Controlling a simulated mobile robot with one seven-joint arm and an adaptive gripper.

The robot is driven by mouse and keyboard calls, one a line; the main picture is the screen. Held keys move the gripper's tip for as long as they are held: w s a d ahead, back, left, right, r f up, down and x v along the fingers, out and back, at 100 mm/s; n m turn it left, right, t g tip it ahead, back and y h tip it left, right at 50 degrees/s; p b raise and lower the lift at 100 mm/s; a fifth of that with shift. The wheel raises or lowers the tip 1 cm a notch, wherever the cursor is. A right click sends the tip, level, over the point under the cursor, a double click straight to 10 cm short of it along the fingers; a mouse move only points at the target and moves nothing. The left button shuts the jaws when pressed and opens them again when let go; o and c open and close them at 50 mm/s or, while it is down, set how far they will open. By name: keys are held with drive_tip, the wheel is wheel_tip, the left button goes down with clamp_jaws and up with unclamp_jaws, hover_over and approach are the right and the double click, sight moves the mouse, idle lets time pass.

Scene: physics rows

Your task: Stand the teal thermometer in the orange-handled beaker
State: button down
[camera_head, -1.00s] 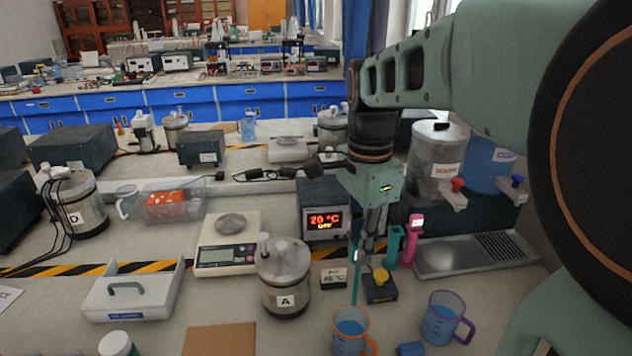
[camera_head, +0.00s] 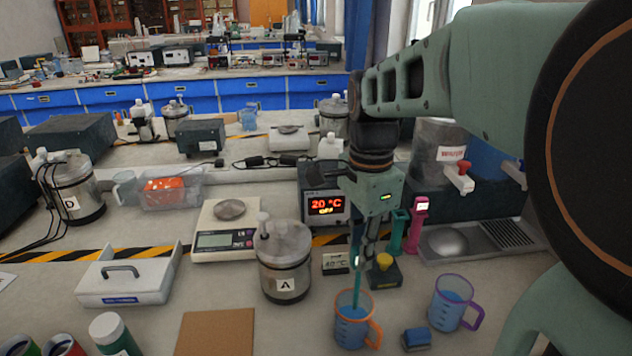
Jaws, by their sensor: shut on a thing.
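The orange-handled beaker (camera_head: 350,332) stands on the bench at the lower middle, with blue liquid in it. My gripper (camera_head: 364,252) is above it, pointing down and shut on the teal thermometer (camera_head: 356,281). The thermometer is a thin teal rod, held nearly upright. Its lower end reaches down at the beaker's mouth and appears inside the rim; I cannot tell how deep it goes.
A yellow-knobbed dark box (camera_head: 384,270) is just behind the beaker. Canister A (camera_head: 284,267) is to the left. A brown board (camera_head: 216,333) lies at front left.

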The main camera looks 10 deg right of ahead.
drive_tip(key=shift+f+b, duration=1.65)
drive_tip(key=shift+f, duration=1)
drive_tip(key=c, duration=1.8)
unclamp_jaws()
drive_tip(key=shift+r, duration=0.1)
wheel_tip(320, 180, up, 12)
drive_tip(key=shift+f, duration=0.1)
